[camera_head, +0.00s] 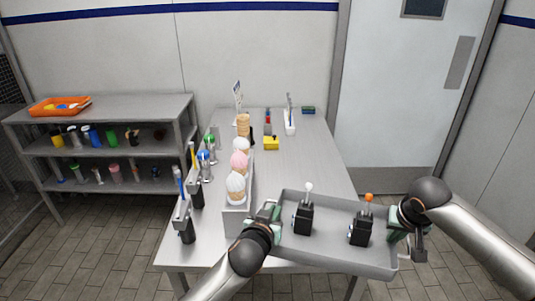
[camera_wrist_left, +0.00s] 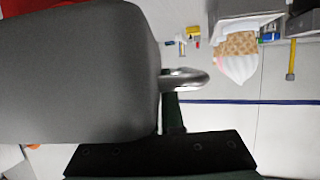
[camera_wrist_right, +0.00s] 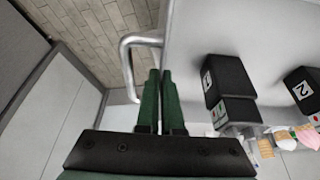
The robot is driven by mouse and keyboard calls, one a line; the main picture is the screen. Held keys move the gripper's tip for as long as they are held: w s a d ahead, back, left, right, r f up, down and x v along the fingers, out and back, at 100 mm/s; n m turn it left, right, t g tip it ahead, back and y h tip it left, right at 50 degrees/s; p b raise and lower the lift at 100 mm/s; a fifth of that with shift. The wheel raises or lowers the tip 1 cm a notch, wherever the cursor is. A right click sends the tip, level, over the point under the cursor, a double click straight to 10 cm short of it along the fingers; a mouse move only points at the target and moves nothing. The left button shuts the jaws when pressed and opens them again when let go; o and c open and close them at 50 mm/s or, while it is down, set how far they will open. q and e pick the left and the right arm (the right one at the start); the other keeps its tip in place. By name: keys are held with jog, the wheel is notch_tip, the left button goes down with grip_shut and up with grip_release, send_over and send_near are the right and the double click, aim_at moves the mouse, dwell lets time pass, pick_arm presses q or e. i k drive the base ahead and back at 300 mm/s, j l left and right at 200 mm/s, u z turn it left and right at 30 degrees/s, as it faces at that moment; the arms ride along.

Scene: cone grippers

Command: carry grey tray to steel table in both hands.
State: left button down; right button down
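The grey tray (camera_head: 330,255) is at the front right of the steel table (camera_head: 305,150), its right part past the table's edge. It carries two black blocks, one with a white ball (camera_head: 304,215) and one with an orange ball (camera_head: 361,226). My left gripper (camera_head: 272,213) is at the tray's left end, its fingers at a metal handle (camera_wrist_left: 190,78). My right gripper (camera_head: 400,225) is at the right end, its fingers close together at the other handle (camera_wrist_right: 128,60). Both look shut on the handles, though the contact is partly hidden. I cannot tell whether the tray touches the table.
A grey rack of ice-cream cones (camera_head: 236,218) stands close to the tray's left end. Tools in black holders (camera_head: 187,230) line the table's left edge. A yellow block (camera_head: 271,143) and a white holder (camera_head: 290,125) are farther back. Shelves with an orange tray (camera_head: 60,106) stand left.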

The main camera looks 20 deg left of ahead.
aim_at(313, 189)
jog(key=i+l+u, duration=0.3)
jog(key=i, duration=0.3)
jog(key=i+l+u, duration=0.25)
jog(key=i+l, duration=0.25)
jog(key=i, duration=0.1)
